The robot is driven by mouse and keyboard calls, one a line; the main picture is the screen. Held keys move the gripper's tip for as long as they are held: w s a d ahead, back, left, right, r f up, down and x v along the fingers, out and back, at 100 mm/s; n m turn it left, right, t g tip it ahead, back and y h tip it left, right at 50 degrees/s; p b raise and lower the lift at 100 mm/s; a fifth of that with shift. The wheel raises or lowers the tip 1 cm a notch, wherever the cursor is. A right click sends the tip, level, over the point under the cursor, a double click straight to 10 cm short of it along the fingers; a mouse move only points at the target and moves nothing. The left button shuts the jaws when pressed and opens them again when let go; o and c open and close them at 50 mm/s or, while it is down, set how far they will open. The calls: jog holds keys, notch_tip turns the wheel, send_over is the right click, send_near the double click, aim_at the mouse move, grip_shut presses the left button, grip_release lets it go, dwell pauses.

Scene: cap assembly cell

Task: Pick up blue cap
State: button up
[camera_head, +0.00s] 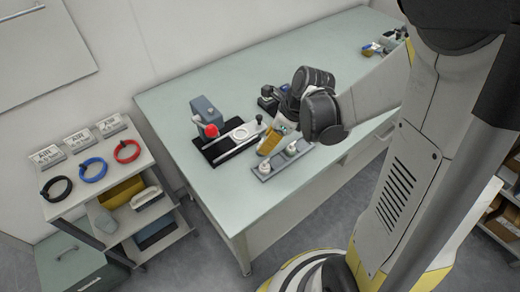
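I cannot make out a blue cap for certain in the head view. My gripper (272,147) is low over the table, above the back edge of a grey tray (268,176). Its fingers are small and partly hidden by my wrist, so I cannot tell whether they are open or hold anything. A yellow-orange part shows at the gripper. Small whitish round pieces (266,167) (292,148) sit in the tray.
Left of the gripper stands a grey-blue press (205,110) with a red knob (211,131) and a black base. A small black device (268,100) is behind. A side shelf (70,205) holds black, blue (94,169) and red rings. The front-left table is clear.

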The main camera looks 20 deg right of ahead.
jog(key=b+x, duration=0.1)
jog(key=x, duration=0.1)
jog(key=b+x, duration=0.1)
jog(key=x, duration=0.2)
jog(key=shift+w+b, duration=0.25)
jog(key=shift+b, duration=0.15)
jog(key=shift+r, duration=0.1)
jog(key=c, duration=0.5)
